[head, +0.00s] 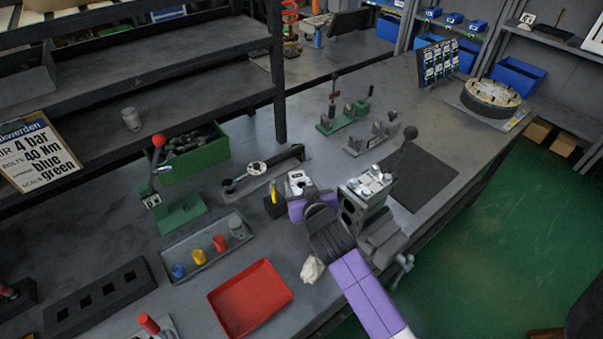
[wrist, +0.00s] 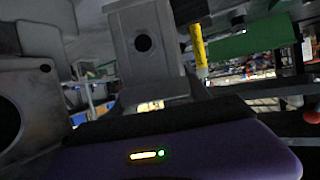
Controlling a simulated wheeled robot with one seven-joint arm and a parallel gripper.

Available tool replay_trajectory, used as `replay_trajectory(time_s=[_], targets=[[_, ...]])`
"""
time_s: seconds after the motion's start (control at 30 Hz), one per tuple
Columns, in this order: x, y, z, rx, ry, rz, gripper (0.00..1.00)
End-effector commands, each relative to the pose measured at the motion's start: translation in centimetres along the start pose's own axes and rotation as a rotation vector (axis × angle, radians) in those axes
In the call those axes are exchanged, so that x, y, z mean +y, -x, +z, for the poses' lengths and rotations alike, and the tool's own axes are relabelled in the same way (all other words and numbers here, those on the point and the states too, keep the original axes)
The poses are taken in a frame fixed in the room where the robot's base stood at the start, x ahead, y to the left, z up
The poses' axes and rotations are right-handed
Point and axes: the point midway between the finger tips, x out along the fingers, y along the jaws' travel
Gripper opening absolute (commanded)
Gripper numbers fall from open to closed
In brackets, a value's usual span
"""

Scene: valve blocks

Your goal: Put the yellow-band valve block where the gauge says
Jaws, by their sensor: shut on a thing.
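My gripper (head: 299,196) is shut on a small grey block (head: 297,179) above the bench, left of the vise. In the wrist view the held block (wrist: 143,45) shows a grey face with a dark round hole. No yellow band can be made out on it. A larger metal block (head: 366,187) with bolts on top and dark holes in its side sits at the vise; its side fills the left of the wrist view (wrist: 22,110). A fixture with a small white round face (head: 257,168), perhaps the gauge, lies behind my gripper; its reading is too small to tell.
A yellow marker (head: 274,193) stands in a black holder close to my gripper's left. A red tray (head: 249,300), a grey tray (head: 197,272) with coloured plugs and a green lever press (head: 180,213) lie left. A dark mat (head: 421,181) lies right, its middle bare.

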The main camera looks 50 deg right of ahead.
Motion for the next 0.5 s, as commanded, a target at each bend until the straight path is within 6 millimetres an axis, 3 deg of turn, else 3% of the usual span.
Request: replay_trajectory(time_s=[0.23, 0.5], targets=[[-0.1, -0.6, 0.9, 0.01, -0.001, -0.002, 0.0], [0.0, -1.7, 3.7, 0.009, 0.0, 0.0, 0.0]])
